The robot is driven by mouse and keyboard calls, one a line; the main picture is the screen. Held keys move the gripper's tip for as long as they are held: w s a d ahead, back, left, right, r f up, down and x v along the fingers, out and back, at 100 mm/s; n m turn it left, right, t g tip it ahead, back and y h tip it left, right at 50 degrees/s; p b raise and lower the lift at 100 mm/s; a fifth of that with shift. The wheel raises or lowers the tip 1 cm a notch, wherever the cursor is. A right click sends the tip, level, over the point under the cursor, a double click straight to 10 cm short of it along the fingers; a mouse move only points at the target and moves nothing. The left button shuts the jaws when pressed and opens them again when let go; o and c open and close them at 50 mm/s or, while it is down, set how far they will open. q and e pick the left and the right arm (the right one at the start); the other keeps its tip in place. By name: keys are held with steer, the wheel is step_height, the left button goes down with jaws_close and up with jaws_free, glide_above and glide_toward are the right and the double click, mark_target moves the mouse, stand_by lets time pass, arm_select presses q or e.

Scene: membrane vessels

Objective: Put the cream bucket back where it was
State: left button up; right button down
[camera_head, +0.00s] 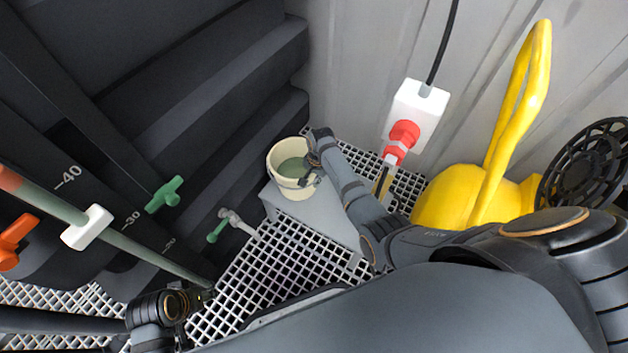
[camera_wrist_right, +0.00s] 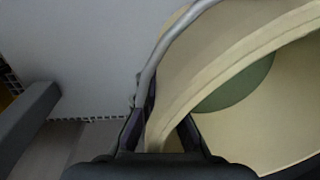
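The cream bucket (camera_head: 283,181) stands about upright over the far left end of a grey block (camera_head: 318,215), with green liquid inside. I cannot tell whether its base touches the block. My right gripper (camera_head: 313,165) is at the bucket's right rim. In the right wrist view, the bucket (camera_wrist_right: 225,75) fills the right side. The right gripper (camera_wrist_right: 168,120) has one finger outside the wall and one inside, closed in on the rim. The bucket's grey handle (camera_wrist_right: 165,45) runs along the outside. My left gripper (camera_head: 203,297) is low at the left, with its fingers unclear.
Dark vessels with a scale and a green valve handle (camera_head: 164,194) fill the left. A white socket box (camera_head: 417,108) with red plugs hangs right of the bucket. A yellow container (camera_head: 455,197) stands farther right. Open white grating (camera_head: 285,258) lies in front of the block.

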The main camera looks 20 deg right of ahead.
steer(key=shift+w+f, duration=0.2)
steer(key=shift+f, duration=0.1)
arm_select(q)
steer(key=shift+w+d+f, duration=0.2)
steer(key=shift+d+f, duration=0.05)
steer(key=shift+f, duration=0.3)
arm_select(e)
steer(key=shift+r, duration=0.1)
steer(key=c, duration=1.5)
jaws_free()
steer(key=shift+s+f, duration=0.15)
steer(key=shift+f, duration=0.05)
